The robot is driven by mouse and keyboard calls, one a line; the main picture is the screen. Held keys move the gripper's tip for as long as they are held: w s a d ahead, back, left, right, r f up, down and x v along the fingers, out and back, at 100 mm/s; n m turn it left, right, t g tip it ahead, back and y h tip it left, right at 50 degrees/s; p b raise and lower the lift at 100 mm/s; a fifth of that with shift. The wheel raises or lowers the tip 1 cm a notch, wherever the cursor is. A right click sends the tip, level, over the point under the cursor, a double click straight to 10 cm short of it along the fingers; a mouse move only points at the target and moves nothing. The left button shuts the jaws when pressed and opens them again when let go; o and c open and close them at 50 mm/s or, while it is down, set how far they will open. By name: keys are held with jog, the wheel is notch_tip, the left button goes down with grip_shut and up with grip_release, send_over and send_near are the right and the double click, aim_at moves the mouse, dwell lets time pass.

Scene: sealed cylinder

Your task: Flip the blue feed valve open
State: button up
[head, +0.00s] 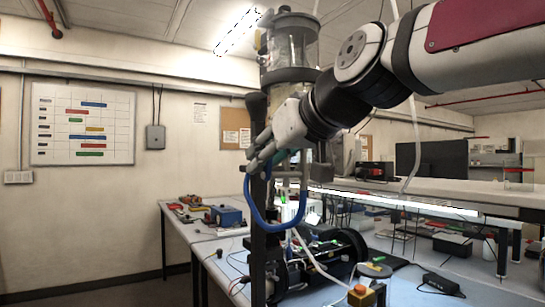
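A clear upright cylinder (297,45) with grey end collars stands at the top centre, on a dark post (266,268). My gripper (256,161) reaches in from the upper right, in front of the column below the cylinder. Its pale fingers point down and left. A small blue-teal part (281,156), perhaps the feed valve, shows just behind and right of the fingertips. Most of it is hidden by the gripper, so its handle position and any contact cannot be told. A blue hose (274,227) loops below the fingers. The gap between the fingers is not clear.
A workbench (400,291) below carries a black wheeled machine (325,255), a yellow box with an orange button (361,295) and cables. A pale tube (303,248) hangs near the post. A side bench at left holds a blue box (226,216). Open air lies left of the gripper.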

jog(key=shift+c, duration=0.6)
grip_shut()
jog(key=shift+r, duration=0.1)
jog(key=g+p, duration=0.1)
jog(key=p, duration=0.2)
jog(key=shift+w+a+r+h, duration=0.15)
jog(key=shift+r+h, duration=0.05)
jog(key=shift+h, duration=0.1)
jog(key=g+p, duration=0.1)
jog(key=p, duration=0.1)
jog(key=shift+w+f+h+p, duration=0.2)
jog(key=shift+h+p, duration=0.1)
jog(key=shift+h, duration=0.1)
jog(key=shift+a, duration=0.1)
jog(key=shift+o, duration=0.6)
grip_release()
